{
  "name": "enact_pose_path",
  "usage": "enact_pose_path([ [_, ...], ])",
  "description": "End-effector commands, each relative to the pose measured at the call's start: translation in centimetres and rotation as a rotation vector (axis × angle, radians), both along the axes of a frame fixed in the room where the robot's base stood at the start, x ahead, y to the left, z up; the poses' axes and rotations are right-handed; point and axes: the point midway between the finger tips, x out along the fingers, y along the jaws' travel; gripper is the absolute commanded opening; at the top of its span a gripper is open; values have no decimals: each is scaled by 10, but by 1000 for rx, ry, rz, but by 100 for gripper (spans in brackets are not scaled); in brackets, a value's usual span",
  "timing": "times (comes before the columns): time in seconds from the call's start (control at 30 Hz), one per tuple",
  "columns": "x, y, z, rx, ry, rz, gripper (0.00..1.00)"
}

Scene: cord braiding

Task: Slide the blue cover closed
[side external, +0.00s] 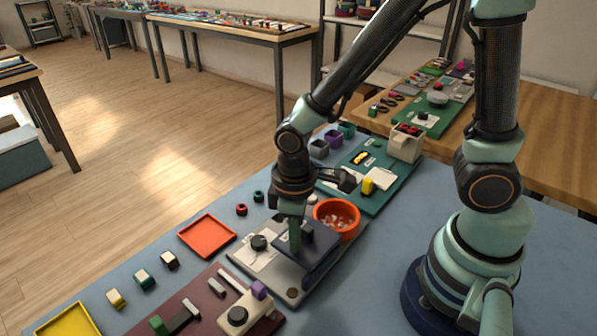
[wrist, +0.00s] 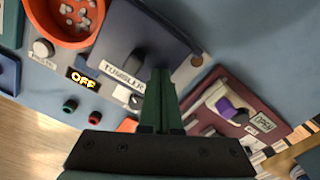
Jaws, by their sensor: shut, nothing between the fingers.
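The dark blue cover (side external: 318,245) lies over the right part of a grey board (side external: 252,262) in the side view. In the wrist view the cover (wrist: 165,33) is a large navy plate with a raised dark block (wrist: 133,62) near its edge, beside a "TUMBLER" label. My gripper (side external: 295,248) points down at the cover, its green fingers together and empty. In the wrist view my fingertips (wrist: 160,73) overlap the cover's edge, right of the block. I cannot tell whether they touch it. My fingers hide part of the cover and board.
An orange bowl (side external: 337,215) of pale pieces stands close behind the cover. A maroon board (side external: 190,305) with a black knob (side external: 237,316) and purple piece lies in front. A teal board (side external: 390,191) is farther back. An orange tray (side external: 207,236) lies left; the mat's right side is clear.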

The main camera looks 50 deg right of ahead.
Motion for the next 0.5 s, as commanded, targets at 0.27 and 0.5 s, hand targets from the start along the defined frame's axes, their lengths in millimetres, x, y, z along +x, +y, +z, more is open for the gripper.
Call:
enact_pose_path([
  [0.27, 0, -8, 0, 1, -1, -2, 0],
  [0.5, 0, -16, 0, 0, 0, -1, 0],
])
